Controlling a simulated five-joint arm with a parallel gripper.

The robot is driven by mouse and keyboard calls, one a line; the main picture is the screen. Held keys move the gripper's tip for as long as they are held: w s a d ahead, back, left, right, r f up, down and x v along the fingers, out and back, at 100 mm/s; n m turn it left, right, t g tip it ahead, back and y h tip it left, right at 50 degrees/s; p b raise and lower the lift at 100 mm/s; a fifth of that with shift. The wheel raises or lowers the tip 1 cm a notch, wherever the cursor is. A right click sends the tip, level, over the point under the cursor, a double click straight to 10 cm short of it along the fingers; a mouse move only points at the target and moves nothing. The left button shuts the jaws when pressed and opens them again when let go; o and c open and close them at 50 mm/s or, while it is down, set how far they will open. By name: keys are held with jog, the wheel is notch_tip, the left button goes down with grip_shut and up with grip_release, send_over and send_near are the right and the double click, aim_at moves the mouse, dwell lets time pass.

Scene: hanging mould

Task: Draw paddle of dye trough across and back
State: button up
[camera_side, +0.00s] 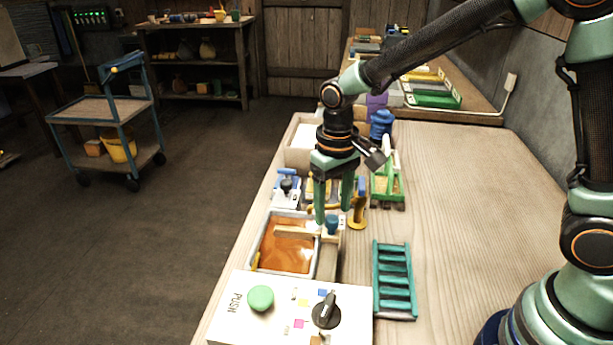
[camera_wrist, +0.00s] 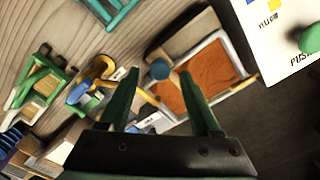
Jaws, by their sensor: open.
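The dye trough (camera_side: 282,272) is a pale-rimmed tray of orange-brown dye on the bench, left of the wooden block. Its paddle (camera_side: 294,231) is a light wooden bar reaching over the dye from the right, with a blue knob (camera_side: 331,225) at its right end. My gripper (camera_side: 333,214) points down with its green fingers spread, just above or at the knob. In the wrist view the knob (camera_wrist: 159,69) appears between the fingertips (camera_wrist: 161,75), and the trough rim (camera_wrist: 203,46) lies to the right. Whether a finger touches the knob I cannot tell.
A white control panel (camera_side: 245,325) with a green button and black dial stands in front. A teal rack (camera_side: 394,280) lies to the right. A yellow-handled tool (camera_side: 358,212) and a green tray (camera_side: 387,187) sit close behind the gripper. The bench at right is clear.

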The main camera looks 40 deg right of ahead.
jog(key=shift+f, duration=1)
grip_shut()
jog(key=shift+r, duration=0.1)
dwell(0.7)
